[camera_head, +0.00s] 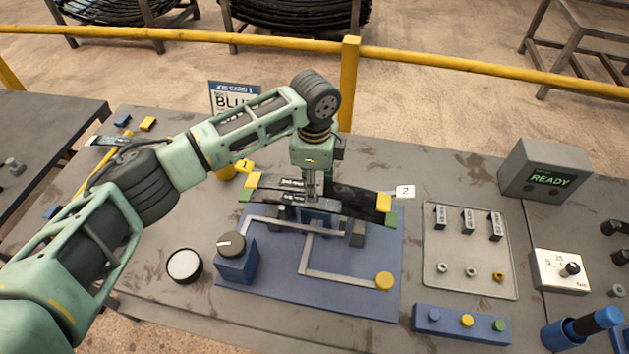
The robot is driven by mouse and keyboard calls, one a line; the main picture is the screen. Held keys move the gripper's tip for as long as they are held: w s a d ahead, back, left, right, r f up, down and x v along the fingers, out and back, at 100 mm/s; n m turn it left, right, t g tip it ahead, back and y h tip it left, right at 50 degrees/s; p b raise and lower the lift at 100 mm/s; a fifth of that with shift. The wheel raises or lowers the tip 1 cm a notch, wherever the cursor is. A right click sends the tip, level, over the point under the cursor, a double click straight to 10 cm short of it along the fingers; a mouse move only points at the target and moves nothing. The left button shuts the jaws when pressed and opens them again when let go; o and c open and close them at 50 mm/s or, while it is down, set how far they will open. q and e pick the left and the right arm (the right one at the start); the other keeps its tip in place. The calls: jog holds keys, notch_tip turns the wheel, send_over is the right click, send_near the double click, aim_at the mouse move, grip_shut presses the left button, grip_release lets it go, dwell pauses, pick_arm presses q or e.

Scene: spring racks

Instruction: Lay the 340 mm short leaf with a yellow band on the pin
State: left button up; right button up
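The dark leaf with yellow ends (350,196) lies level, or nearly so, over a dark leaf with green ends (268,198) at the blue fixture (245,292). The yellow ends show at both sides, just above the green ones. My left gripper (312,193) points straight down at the middle of the yellow-ended leaf. Its fingers are small and dark against the leaves, so I cannot tell whether they grip it. The pin is hidden behind the gripper and leaves. I cannot tell whether the two leaves touch. My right gripper is out of view.
A tray (435,250) with several small parts stands right of the fixture. A button block (420,319), a knob box (545,285) and a grey box reading READY (515,177) are nearby. A black-and-white round dial (185,265) lies front left. A yellow rail (440,62) runs behind the bench.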

pick_arm(q)
jog(key=shift+r, duration=0.15)
jog(key=shift+p, duration=0.8)
dwell(0.8)
jog(key=shift+f+b, duration=0.85)
jog(key=shift+f, duration=1.3)
dwell(0.3)
jog(key=o, duration=1.4)
